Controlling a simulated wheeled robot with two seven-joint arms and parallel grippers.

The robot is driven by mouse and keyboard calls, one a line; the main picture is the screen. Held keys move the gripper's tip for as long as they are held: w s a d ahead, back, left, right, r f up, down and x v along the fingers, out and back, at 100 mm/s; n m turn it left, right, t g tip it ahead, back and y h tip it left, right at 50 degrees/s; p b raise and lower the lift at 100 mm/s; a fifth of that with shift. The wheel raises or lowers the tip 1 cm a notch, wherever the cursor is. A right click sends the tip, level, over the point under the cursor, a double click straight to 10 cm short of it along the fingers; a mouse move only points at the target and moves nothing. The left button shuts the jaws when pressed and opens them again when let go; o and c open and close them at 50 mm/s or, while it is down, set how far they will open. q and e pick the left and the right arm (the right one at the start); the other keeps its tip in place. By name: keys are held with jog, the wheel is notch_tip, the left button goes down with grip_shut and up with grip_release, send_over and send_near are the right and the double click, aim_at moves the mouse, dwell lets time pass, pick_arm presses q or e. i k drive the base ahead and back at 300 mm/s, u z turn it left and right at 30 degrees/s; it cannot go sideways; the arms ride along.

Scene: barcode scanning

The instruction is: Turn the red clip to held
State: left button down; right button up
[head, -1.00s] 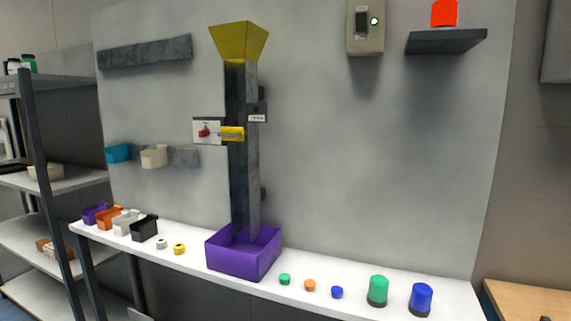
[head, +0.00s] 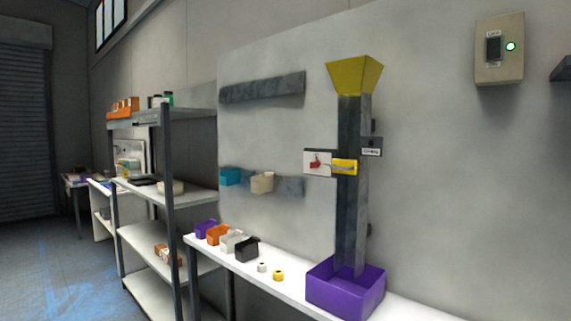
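The red clip (head: 315,162) is small and sits on a white plate (head: 308,171) fixed to the left side of the dark vertical chute (head: 350,220). A yellow piece (head: 345,167) lies across the chute just right of the plate. The clip's exact setting is too small to read. A yellow funnel (head: 355,75) tops the chute, and a purple bin (head: 345,298) stands at its foot. A small dark label plate (head: 371,147) is on the chute's right side. Neither of my grippers shows in the head view.
A white bench (head: 230,262) holds several small bins, including a black one (head: 246,249), and small white and yellow pieces. A shelf rack (head: 166,200) stands left of it. Open floor (head: 70,280) lies at far left. A switch box (head: 499,50) is on the wall.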

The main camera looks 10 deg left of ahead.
aim_at(315, 163)
jog(key=z, duration=0.45)
jog(key=k, duration=0.55)
jog(key=z, duration=1.15)
jog(key=i, duration=1.35)
jog(key=u, duration=1)
